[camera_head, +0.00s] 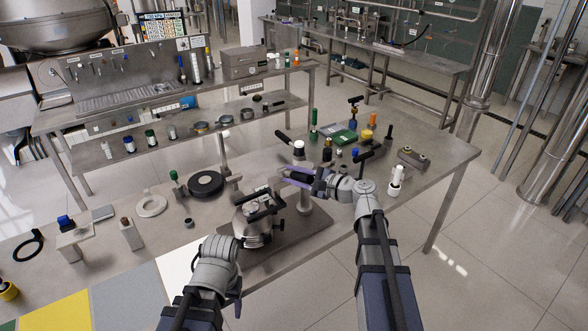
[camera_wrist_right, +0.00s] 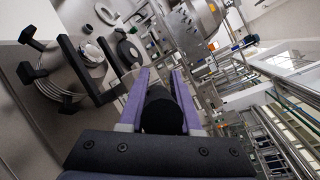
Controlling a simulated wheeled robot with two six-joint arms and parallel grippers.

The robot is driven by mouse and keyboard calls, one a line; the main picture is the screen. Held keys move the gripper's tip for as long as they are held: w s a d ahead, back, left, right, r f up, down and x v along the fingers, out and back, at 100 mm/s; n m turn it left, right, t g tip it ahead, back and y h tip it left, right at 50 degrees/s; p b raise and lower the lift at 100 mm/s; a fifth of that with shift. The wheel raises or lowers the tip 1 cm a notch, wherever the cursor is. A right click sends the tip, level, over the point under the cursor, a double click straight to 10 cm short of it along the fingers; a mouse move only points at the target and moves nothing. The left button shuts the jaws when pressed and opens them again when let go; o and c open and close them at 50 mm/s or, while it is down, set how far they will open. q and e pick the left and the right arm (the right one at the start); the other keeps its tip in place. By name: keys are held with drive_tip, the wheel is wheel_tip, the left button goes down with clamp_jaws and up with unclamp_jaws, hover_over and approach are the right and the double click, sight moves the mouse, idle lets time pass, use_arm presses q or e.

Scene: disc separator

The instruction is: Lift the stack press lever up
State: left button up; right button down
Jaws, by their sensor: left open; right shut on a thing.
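The stack press has a grey base plate (camera_head: 307,233), an upright column (camera_head: 305,203) and a lever with a black grip (camera_head: 300,176). My right gripper (camera_head: 292,176) is shut on that black grip. In the right wrist view the black grip (camera_wrist_right: 162,110) sits between the two purple fingers (camera_wrist_right: 160,88). The round metal stack (camera_head: 252,232) with black handles stands on the plate left of the column. It also shows in the right wrist view (camera_wrist_right: 62,82). My left gripper (camera_head: 236,298) is open, low in front of the press, largely hidden behind its own wrist, apart from the stack.
A black ring (camera_head: 206,184) and a pale ring (camera_head: 151,206) lie left of the press. A white bottle (camera_head: 396,182) stands right of my right arm. Bare bench (camera_head: 432,182) lies at the right.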

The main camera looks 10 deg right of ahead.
sight(281, 170)
drive_tip(key=w+r+g+h+p, duration=0.1)
drive_tip(key=g+p, duration=0.1)
drive_tip(key=p, duration=0.3)
drive_tip(key=w+a+r+m+g+h+p, duration=0.1)
drive_tip(key=w+r+g+p, duration=0.1)
drive_tip(key=p, duration=0.3)
drive_tip(key=w+r+m+g+h+p, duration=0.1)
drive_tip(key=w+g+h+p, duration=0.1)
drive_tip(key=p, duration=0.4)
drive_tip(key=shift+w+a+r+g, duration=0.1)
drive_tip(key=shift+a+r+g, duration=0.25)
drive_tip(key=shift+g, duration=0.35)
drive_tip(key=shift+w+a+f+m+g+h+p, duration=0.1)
drive_tip(key=shift+w+a+m+g+h+p, duration=0.1)
drive_tip(key=shift+w+g+p, duration=0.25)
drive_tip(key=shift+w+a+f+m+g+h+p, duration=0.1)
drive_tip(key=shift+w+g+h+p, duration=0.1)
drive_tip(key=shift+g+p, duration=0.3)
drive_tip(key=shift+w+a+f+g+h+p, duration=0.1)
drive_tip(key=shift+w+a+g+h+p, duration=0.1)
drive_tip(key=shift+w+g+h+p, duration=0.45)
drive_tip(key=shift+s, duration=0.2)
drive_tip(key=shift+g, duration=0.3)
drive_tip(key=c, duration=0.6)
unclamp_jaws()
